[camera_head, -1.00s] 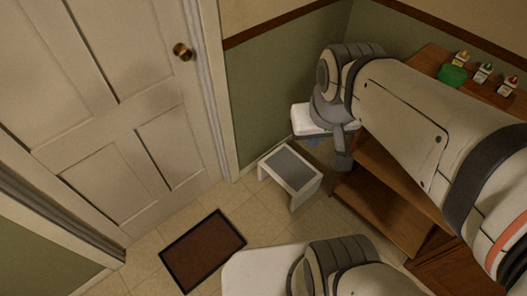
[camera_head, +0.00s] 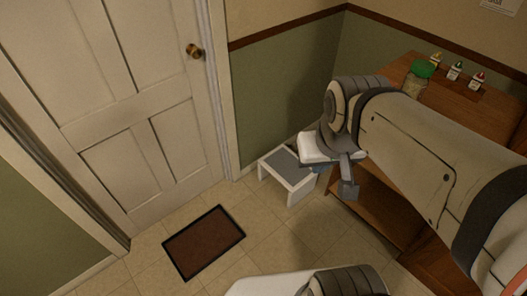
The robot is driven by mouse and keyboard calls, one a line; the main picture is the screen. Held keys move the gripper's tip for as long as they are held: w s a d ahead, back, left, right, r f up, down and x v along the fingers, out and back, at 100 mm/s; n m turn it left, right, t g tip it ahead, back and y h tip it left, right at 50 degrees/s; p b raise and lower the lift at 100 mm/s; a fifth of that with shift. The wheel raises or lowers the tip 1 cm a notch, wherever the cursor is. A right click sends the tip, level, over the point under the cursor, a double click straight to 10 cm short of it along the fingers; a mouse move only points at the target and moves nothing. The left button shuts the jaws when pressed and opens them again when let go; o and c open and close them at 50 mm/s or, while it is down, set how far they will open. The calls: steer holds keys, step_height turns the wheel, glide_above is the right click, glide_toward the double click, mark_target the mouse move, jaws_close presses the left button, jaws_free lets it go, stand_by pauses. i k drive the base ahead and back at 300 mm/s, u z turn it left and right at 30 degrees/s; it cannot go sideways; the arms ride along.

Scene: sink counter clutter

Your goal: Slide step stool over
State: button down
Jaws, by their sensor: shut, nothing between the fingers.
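The step stool (camera_head: 292,186) is white with a grey top. It stands upright on the tiled floor, close to the green wall and just right of the door frame. My gripper (camera_head: 348,192) is shut and empty. In the picture it is to the right of the stool, pointing down in front of the wooden cabinet. My wrist overlaps the stool's right rear part in this view and hides some of it. I cannot tell whether my gripper touches the stool.
A brown doormat (camera_head: 204,243) with a black border lies in front of the closed door (camera_head: 110,120). A wooden cabinet (camera_head: 375,205) stands at the right, with small bottles (camera_head: 455,71) and a green-lidded jar (camera_head: 420,72) on top.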

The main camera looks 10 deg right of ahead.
mark_target(282, 162)
steer(key=z, duration=0.15)
steer(key=i, duration=0.9)
steer(key=u, duration=0.1)
